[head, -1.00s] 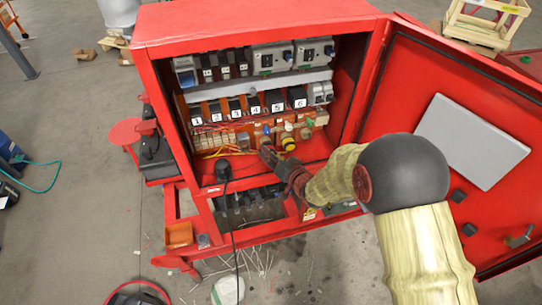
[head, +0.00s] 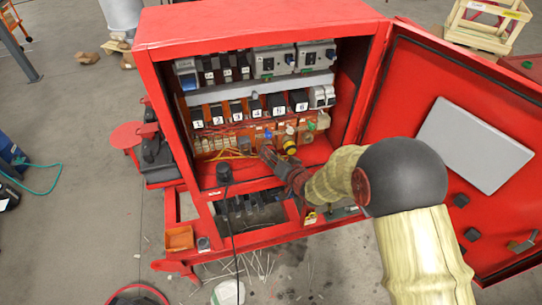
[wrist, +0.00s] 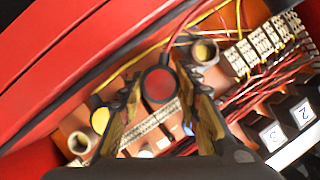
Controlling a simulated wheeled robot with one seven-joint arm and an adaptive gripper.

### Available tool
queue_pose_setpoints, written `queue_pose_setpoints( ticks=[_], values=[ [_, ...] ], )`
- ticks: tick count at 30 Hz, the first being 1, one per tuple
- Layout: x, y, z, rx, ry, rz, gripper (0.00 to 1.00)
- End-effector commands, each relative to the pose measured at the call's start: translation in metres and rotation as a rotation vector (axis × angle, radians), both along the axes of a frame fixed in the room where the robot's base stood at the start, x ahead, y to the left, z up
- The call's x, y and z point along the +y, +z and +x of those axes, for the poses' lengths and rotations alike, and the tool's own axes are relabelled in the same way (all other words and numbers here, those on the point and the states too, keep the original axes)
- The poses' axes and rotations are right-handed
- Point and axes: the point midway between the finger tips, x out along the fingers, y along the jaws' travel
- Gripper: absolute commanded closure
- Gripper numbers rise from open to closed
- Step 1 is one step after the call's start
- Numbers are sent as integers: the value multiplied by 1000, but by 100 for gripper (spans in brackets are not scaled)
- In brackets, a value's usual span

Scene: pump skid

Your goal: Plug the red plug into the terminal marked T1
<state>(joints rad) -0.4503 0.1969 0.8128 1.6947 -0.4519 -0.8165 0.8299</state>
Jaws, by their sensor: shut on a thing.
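My gripper (wrist: 160,98) is shut on the red plug (wrist: 158,84), a round red face with a dark rim between the two fingers in the wrist view. In the head view my gripper (head: 270,156) is inside the red cabinet, low in front of the bottom row of terminals; the plug is too small to make out there.
Breakers numbered 1 to 6 (head: 236,116) sit above the terminals. Red and yellow wires (wrist: 232,100) run close to my gripper. A black plug (head: 224,173) on a cable hangs at the cabinet's front edge. The open red door (head: 445,150) stands close to my arm.

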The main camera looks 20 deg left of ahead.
Motion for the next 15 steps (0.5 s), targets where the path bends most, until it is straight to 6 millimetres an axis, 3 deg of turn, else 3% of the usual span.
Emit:
queue_pose_setpoints(
  ticks=[8,9,15],
  values=[
    [1,1,2,-2,0,1,92],
    [1,1,2,-2,0,1,66],
    [1,1,2,-2,0,1,55]
  ],
)
